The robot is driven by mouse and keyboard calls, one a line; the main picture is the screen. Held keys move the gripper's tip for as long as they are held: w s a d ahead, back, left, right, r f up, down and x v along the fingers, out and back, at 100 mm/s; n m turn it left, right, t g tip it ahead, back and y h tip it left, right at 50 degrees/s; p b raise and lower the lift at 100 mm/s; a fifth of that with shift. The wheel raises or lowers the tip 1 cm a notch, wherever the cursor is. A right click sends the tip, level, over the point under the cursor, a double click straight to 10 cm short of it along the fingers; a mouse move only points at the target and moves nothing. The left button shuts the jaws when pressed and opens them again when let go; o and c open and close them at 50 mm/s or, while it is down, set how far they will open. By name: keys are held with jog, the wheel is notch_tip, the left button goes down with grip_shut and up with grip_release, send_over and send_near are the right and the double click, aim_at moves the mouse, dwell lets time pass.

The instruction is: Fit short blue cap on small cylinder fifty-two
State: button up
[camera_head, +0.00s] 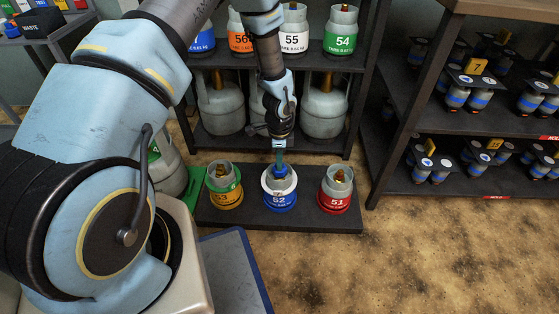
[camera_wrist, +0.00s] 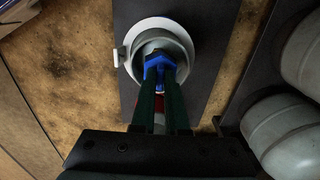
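Small cylinder fifty-two (camera_head: 281,201) stands upright in the middle of a low dark platform, with a white collar and a blue band marked 52. My gripper (camera_head: 280,166) points down into its collar. In the wrist view the dark fingers (camera_wrist: 161,84) are shut on the short blue cap (camera_wrist: 156,62), which is inside or just over the ring of the white collar (camera_wrist: 133,38). The cap also shows small in the head view (camera_head: 281,174). The valve of fifty-two is hidden under the cap and fingers. I cannot tell whether the cap touches it.
Cylinder 53 (camera_head: 225,193) stands left and cylinder 51 (camera_head: 336,195) right on the platform (camera_head: 310,222), both with brass valves bare. A shelf (camera_head: 345,135) with larger cylinders stands close behind. Another rack (camera_head: 460,190) is at right. The front right floor is clear.

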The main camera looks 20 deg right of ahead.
jog(key=o, duration=0.5)
